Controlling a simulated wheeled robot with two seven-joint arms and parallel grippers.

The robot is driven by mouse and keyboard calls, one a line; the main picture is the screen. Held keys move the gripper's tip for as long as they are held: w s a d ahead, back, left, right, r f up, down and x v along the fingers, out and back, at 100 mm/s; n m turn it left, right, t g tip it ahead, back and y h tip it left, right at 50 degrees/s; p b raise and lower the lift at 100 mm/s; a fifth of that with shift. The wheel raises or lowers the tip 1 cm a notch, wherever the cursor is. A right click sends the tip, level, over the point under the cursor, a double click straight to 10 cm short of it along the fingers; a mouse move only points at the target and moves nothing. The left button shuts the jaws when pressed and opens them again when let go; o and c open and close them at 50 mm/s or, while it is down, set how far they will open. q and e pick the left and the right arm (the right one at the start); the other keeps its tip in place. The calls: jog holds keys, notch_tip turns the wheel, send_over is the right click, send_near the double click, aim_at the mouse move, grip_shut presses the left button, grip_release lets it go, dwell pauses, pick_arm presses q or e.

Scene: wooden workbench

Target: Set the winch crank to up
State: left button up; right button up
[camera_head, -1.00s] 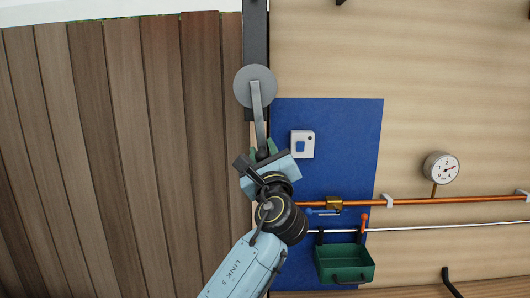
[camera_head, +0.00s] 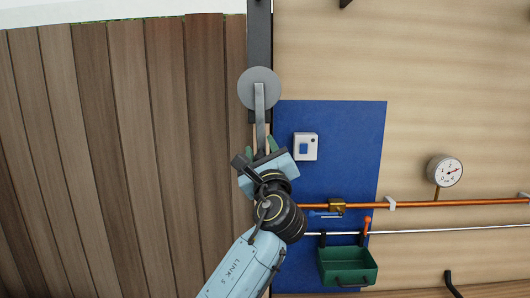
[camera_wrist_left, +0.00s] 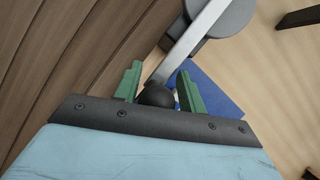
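The winch crank has a grey round hub (camera_head: 260,88) on a dark upright post, and a grey crank arm (camera_head: 260,112) that points down from it. It also shows in the left wrist view (camera_wrist_left: 196,30). A round black knob (camera_wrist_left: 157,95) is at the arm's lower end. My left gripper (camera_head: 264,146) is at this end of the crank. Its two green fingers (camera_wrist_left: 157,88) stand on either side of the knob, very close to it; I cannot tell whether they press on it. My right gripper is not in view.
A blue panel (camera_head: 350,130) beside the crank carries a white switch box (camera_head: 306,146). A copper pipe (camera_head: 430,204) with a valve (camera_head: 337,205), a gauge (camera_head: 444,170) and a green bin (camera_head: 347,265) are to the right. Wooden planks (camera_head: 120,150) fill the left.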

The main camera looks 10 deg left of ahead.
pick_arm(q)
jog(key=shift+a, duration=0.2)
jog(key=shift+s+d+f, duration=0.2)
jog(key=shift+s+f, duration=0.15)
jog(key=shift+s, duration=0.05)
jog(key=b+v, duration=0.3)
jog(key=v, duration=0.9)
jog(key=shift+s+d, duration=0.2)
jog(key=shift+d, duration=0.05)
jog(key=shift+r, duration=0.1)
